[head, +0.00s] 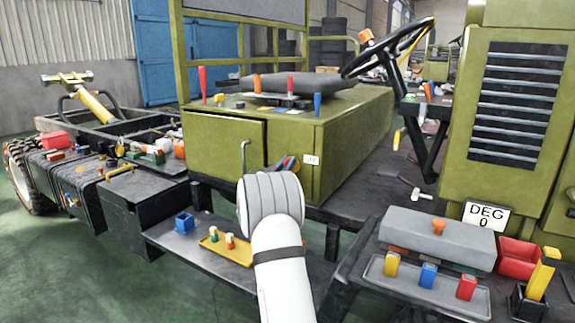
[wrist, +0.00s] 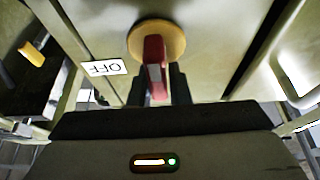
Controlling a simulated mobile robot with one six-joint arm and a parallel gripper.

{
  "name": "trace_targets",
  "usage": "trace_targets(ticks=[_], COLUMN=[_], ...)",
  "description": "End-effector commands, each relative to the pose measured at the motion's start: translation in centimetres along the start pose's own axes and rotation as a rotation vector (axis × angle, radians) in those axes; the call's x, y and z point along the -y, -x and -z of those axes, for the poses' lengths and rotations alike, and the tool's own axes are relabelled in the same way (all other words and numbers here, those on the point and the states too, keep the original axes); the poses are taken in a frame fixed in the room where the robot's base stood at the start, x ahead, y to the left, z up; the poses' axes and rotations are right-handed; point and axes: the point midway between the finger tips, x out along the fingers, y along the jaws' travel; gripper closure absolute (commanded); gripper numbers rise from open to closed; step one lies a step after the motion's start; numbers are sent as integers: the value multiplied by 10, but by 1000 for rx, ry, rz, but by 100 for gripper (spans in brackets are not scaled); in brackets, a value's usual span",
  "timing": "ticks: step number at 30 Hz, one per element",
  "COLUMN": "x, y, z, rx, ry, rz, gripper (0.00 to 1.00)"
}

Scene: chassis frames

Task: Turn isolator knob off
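The isolator knob has a red handle (wrist: 154,58) on a round yellow disc (wrist: 173,36), fixed to the olive panel (wrist: 220,60). In the wrist view the handle stands nearly upright and does not point at the OFF label. My gripper (wrist: 159,88) has one dark finger on each side of the handle, with no clear gap, and looks shut on it. The white OFF label (wrist: 104,68) is upside down, left of the knob. In the head view the label (head: 311,160) is on the cabinet front, and my arm hides my gripper and part of the knob.
A bent metal handle (wrist: 295,85) stands out right of the knob. The olive cabinet (head: 345,135) carries a seat (head: 292,80). A grey box (head: 437,240) and a DEG 0 sign (head: 486,215) are at right.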

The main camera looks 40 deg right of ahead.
Motion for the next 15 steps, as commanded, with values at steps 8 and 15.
trace_targets(ticks=[8,15], x=[1,0], y=[0,-2], z=[0,0], rx=[-1,-1], ry=[-1,18], rz=[2,8], gripper=[100,100])
